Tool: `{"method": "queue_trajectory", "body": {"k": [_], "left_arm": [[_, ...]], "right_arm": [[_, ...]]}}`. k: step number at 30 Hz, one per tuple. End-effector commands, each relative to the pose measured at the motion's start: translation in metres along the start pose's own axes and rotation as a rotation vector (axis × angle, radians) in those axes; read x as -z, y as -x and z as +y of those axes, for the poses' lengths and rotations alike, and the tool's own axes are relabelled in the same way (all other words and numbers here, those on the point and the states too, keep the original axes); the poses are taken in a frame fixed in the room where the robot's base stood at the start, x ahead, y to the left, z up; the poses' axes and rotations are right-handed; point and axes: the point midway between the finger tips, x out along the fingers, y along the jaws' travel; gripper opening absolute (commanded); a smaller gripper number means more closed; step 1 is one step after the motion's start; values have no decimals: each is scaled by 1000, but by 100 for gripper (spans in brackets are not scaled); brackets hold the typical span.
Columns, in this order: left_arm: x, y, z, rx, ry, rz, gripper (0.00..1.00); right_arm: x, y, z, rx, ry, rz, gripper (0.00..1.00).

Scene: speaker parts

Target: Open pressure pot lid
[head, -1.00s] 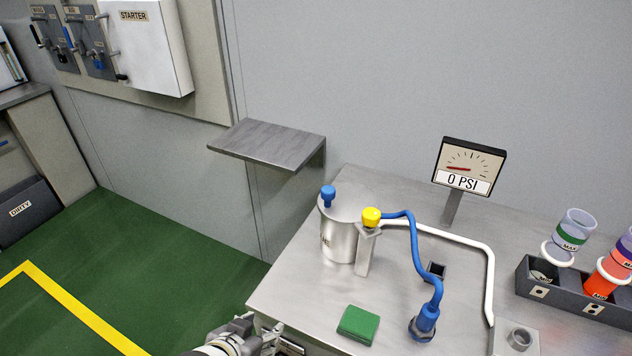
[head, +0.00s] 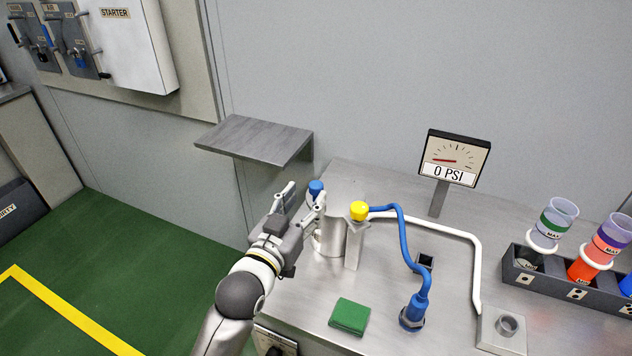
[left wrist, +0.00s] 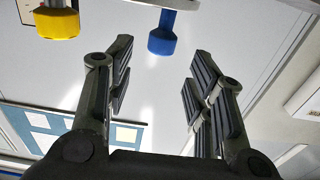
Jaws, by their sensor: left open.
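The pressure pot (head: 329,240) is a silver cylinder on the metal table, partly hidden by my left gripper. Its flat lid (head: 345,192) is on top, with a blue knob (head: 316,188) at its left edge. A yellow knob (head: 358,210) tops a square post beside the pot. My left gripper (head: 303,192) is open, its fingers around or just in front of the blue knob in the head view. In the left wrist view the blue knob (left wrist: 162,36) shows beyond the open fingers, apart from them, and the yellow knob (left wrist: 58,22) is at upper left. My right gripper is not in view.
A gauge (head: 455,158) reading 0 PSI stands behind the pot. A blue hose (head: 406,250) runs right of it to a fitting. A rack (head: 560,275) with cups is at right. A wall shelf (head: 255,139) is behind left.

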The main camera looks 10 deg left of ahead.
Motion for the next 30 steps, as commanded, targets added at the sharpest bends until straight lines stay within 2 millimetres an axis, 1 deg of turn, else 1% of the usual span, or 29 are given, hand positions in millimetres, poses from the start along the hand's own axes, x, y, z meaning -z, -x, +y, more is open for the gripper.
{"method": "queue_trajectory", "body": {"k": [1,3,6,10,15,24,26,30], "left_arm": [[2,-11,0,-1,0,1,49],[2,-23,0,0,0,0,49],[2,-38,0,-1,0,0,49],[0,-53,0,0,0,-2,49],[0,-63,0,0,0,-1,49],[0,-64,0,0,0,-1,49],[0,-64,0,0,0,-2,42],[0,-64,0,0,-1,-2,24]], "right_arm": [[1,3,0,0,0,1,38],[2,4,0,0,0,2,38],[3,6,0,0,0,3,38],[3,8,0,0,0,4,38],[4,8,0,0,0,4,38],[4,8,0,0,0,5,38],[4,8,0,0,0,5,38],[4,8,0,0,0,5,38]]}}
